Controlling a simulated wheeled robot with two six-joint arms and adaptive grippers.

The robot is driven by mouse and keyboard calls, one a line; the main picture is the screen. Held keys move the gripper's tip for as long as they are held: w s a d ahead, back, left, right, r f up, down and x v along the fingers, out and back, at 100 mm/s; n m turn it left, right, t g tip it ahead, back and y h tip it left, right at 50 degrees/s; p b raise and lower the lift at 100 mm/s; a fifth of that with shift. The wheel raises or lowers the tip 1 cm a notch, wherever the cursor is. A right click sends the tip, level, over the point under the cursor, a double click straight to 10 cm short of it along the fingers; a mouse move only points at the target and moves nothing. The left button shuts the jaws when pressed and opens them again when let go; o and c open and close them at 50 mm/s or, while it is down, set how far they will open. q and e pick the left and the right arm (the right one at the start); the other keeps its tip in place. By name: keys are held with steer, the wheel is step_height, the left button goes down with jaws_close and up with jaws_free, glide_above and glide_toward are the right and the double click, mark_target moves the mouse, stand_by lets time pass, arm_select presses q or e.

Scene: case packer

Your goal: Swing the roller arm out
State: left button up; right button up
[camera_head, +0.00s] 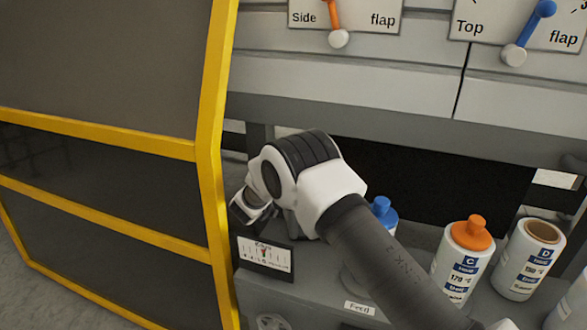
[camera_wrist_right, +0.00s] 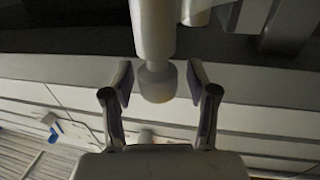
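In the right wrist view, a pale cylindrical bar with a rounded knob end (camera_wrist_right: 157,82) reaches down from the top edge; it may be the roller arm, but I cannot be sure. My right gripper (camera_wrist_right: 159,76) is open, with one finger on each side of the knob and a small gap showing on both sides. In the head view, my right arm crosses from the lower right, and my right gripper (camera_head: 250,208) is near the yellow frame, partly hidden by its own wrist. The bar cannot be made out there. My left gripper is not in view.
A yellow-framed guard panel (camera_head: 205,150) stands at left. An orange side-flap lever (camera_head: 334,18) and a blue top-flap lever (camera_head: 530,32) are above. A small scale card (camera_head: 265,256) is below the gripper. An orange-capped bottle (camera_head: 462,265) and an open bottle (camera_head: 524,262) stand at right.

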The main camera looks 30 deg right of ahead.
steer(key=shift+f, duration=0.1)
steer(key=v, duration=1.2)
